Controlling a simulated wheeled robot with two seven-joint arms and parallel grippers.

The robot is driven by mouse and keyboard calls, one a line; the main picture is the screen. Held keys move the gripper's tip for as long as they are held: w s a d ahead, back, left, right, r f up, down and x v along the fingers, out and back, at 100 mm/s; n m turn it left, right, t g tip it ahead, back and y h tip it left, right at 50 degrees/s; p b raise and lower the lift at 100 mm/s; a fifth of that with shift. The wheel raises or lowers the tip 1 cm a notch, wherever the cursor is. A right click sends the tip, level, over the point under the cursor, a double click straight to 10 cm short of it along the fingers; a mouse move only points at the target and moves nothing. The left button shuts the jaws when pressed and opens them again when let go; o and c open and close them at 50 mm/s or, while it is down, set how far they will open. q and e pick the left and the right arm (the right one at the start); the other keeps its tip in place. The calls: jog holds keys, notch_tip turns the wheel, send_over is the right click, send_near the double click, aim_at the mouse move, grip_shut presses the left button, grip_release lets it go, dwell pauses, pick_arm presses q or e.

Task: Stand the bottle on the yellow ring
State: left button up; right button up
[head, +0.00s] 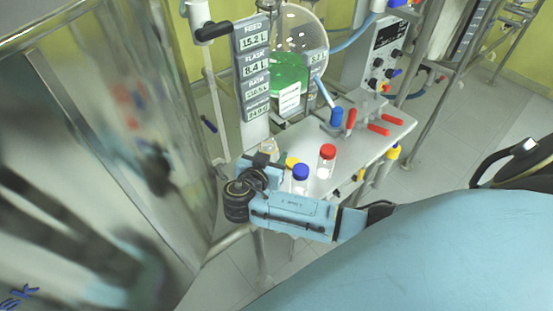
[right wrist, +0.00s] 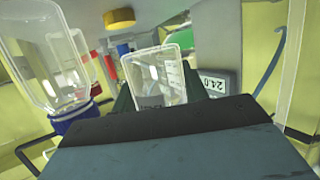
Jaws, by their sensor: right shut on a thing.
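A clear bottle (right wrist: 158,72) is held between the fingers of my right gripper (right wrist: 158,105), which hides its lower part in the right wrist view. That view is upside down. In the head view the clear bottle (head: 269,149) shows faintly beside my right gripper (head: 264,162), over the bench's near left part. The yellow ring (head: 291,163) is partly hidden behind the blue-capped bottle in the head view; a yellow round piece (right wrist: 119,18) shows against the grey bench in the wrist view, apart from the held bottle. My left gripper is in neither view.
The blue-capped bottle (head: 301,180) and a red-capped bottle (head: 327,161) stand close on the grey bench (head: 372,146). Red-handled valves (head: 378,129) and a blue-capped fitting (head: 336,117) lie behind. A display panel (head: 253,80) and the reactor vessel (head: 290,70) rise at the back.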

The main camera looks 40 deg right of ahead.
jog(key=shift+f+b, duration=0.35)
jog(key=shift+f, duration=2.25)
jog(key=shift+f, duration=0.1)
jog(key=o, duration=1.1)
